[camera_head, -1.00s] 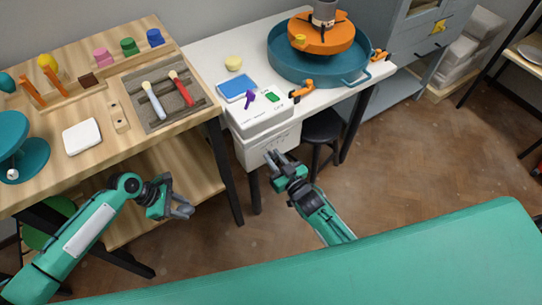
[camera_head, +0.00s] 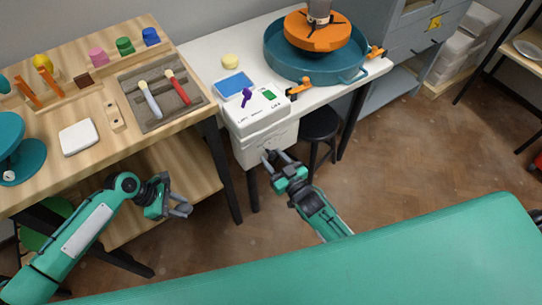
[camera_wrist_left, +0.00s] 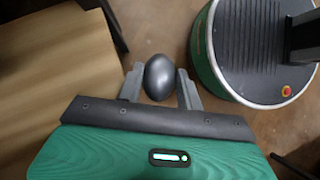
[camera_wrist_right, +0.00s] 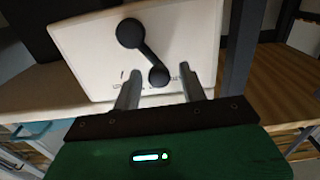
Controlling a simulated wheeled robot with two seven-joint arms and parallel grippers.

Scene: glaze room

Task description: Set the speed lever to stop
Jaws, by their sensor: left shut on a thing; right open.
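The white control box (camera_head: 262,135) hangs at the front corner of the white table. Its face fills the upper right wrist view (camera_wrist_right: 190,40), with small, mostly hidden lettering below. A dark lever (camera_wrist_right: 143,52) with round ends slants across that face, its larger end upper left and its smaller knob lower right. My right gripper (camera_head: 269,156) is open at the box front, its fingertips either side of the lower knob (camera_wrist_right: 158,76). Contact cannot be told. My left gripper (camera_head: 182,208) is shut on a dark grey egg-shaped thing (camera_wrist_left: 159,77), away from the box.
A purple piece (camera_head: 246,97) and a green piece (camera_head: 269,96) sit on the box top. A teal basin (camera_head: 300,72) with an orange wheel (camera_head: 316,36) stands behind. The wooden bench (camera_head: 50,175) is left, a dark stool (camera_head: 320,125) beside the box. Floor at right is open.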

